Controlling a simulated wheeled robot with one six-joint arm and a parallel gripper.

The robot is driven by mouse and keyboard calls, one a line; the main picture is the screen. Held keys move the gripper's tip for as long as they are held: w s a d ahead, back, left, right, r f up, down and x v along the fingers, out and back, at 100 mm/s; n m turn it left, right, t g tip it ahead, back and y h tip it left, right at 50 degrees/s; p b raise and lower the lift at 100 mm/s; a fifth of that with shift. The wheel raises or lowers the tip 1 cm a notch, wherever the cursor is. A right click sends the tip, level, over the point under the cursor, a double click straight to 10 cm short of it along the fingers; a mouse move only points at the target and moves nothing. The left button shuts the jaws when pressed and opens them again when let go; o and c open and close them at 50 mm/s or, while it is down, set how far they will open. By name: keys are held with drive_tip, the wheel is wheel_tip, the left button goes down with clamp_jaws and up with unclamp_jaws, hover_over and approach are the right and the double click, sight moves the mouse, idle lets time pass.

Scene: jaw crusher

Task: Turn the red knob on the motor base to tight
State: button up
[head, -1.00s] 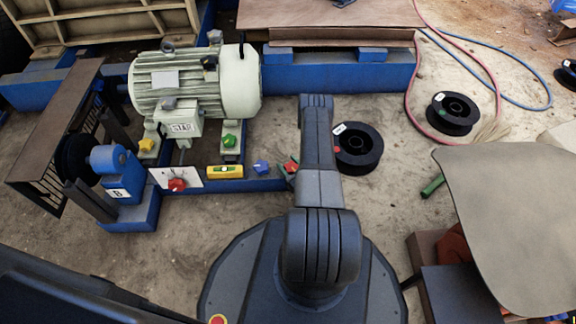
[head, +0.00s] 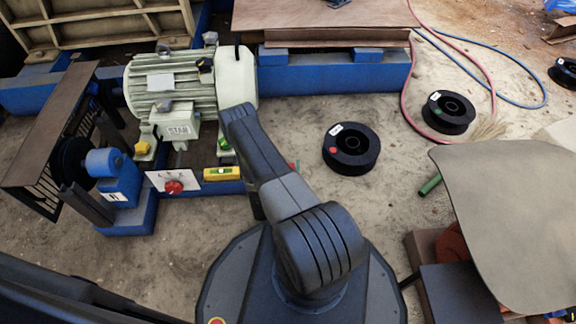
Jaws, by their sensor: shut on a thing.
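The cream-green motor (head: 185,82) sits on its blue base (head: 150,205) at the left in the head view. The small red knob at the right end of the base is hidden behind my arm; only a thin red and teal sliver (head: 297,166) shows at the arm's right edge, and I cannot tell what it belongs to. A green knob (head: 224,143) and a yellow knob (head: 142,148) show at the motor's feet. My gripper is hidden behind my arm, so its jaws and any contact cannot be seen.
A red rotary switch (head: 173,187) on a white plate and a yellow level (head: 222,174) are on the front of the base. Black spools (head: 350,160) lie on open sandy floor to the right. A brown sheet (head: 505,220) stands at the far right.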

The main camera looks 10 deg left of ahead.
drive_tip(key=shift+d+m+h, duration=0.2)
drive_tip(key=shift+m+h, duration=1.6)
drive_tip(key=shift+h, duration=1)
drive_tip(key=shift+g, duration=0.3)
drive_tip(key=o, duration=1)
